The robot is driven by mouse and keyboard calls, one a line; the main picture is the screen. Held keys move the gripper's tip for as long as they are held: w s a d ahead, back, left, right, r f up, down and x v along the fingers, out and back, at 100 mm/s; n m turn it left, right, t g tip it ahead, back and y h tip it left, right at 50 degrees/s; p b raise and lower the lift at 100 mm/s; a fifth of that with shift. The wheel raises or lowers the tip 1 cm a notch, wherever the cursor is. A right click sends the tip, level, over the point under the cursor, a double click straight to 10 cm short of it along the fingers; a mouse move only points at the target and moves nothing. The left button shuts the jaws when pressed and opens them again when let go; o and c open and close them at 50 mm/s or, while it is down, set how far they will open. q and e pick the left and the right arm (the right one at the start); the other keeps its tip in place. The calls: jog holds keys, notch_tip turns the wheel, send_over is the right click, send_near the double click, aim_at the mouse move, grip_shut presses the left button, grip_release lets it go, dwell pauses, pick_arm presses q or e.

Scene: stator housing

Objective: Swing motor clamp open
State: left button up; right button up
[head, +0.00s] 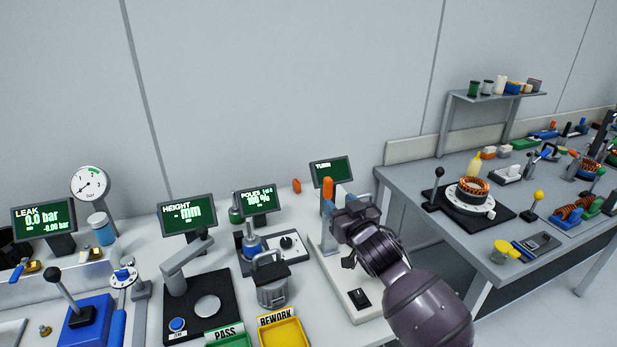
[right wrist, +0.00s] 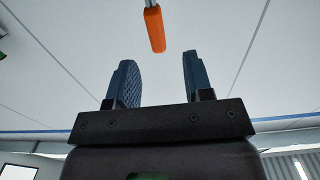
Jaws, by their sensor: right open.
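The motor clamp's orange handle (head: 328,189) stands upright on the white-based station beneath the TURN display. In the right wrist view the orange handle (right wrist: 154,28) hangs from a thin metal rod beyond the fingertips, between their lines and apart from both. My right gripper (head: 346,212) is beside the handle in the head view and hides much of the clamp's lower part. In the wrist view its two blue-grey fingers (right wrist: 158,75) are spread with nothing between them. My left gripper is not in view.
The TURN display (head: 331,171) stands behind the clamp. The white station base (head: 330,262) carries a black switch (head: 359,298). To the left are a grey motor housing (head: 272,290) and a yellow REWORK tray (head: 283,332). A second bench (head: 410,180) stands right.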

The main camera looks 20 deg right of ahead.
aim_at(325, 183)
jog(key=shift+w+d+p, duration=0.15)
jog(key=shift+w, duration=1.5)
jog(key=shift+w+d+p, duration=0.2)
jog(key=shift+w, duration=1.45)
jog(key=shift+w+d+p, duration=0.15)
jog(key=shift+w, duration=1.5)
jog(key=shift+c, duration=0.5)
grip_shut()
